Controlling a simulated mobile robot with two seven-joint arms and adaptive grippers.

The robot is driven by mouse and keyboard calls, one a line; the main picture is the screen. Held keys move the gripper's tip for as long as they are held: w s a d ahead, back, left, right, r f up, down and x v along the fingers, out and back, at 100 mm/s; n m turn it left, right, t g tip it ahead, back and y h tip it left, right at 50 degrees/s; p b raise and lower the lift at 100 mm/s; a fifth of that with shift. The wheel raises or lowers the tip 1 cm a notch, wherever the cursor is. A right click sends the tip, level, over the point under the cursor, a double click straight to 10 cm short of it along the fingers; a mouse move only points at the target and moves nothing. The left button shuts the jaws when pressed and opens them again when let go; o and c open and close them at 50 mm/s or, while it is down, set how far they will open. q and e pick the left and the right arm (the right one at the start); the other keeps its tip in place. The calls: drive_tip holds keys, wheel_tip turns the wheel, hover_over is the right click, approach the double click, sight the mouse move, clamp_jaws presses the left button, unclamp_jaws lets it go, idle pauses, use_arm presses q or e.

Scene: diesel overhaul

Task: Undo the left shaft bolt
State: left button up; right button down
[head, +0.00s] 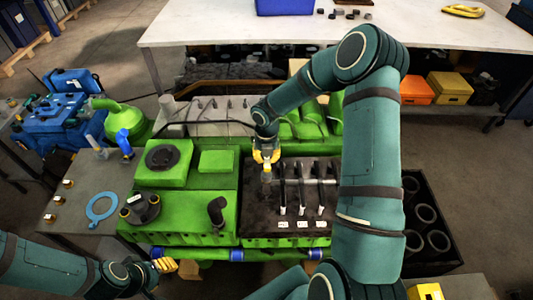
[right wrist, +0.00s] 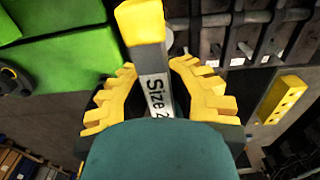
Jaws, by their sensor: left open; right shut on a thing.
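The green engine block (head: 190,212) has a dark recess (head: 258,215) with several dark upright shafts; the leftmost clearly visible shaft (head: 283,188) stands just right of my right gripper. My right gripper (head: 266,158) is over the recess's back left corner, shut on a grey tool with a yellow end. In the right wrist view the tool (right wrist: 153,75) shows a partly hidden "Size 2" label between the yellow fingers (right wrist: 158,95). I cannot make out the left shaft bolt, nor whether the tool touches one. My left gripper (head: 166,265) is open and empty near the engine's front left corner.
A grey side table (head: 75,215) at left holds a blue ring (head: 102,208) and small parts. A white bench (head: 220,25) spans the back. Floor shows at left.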

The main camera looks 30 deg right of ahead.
drive_tip(key=n, duration=0.3)
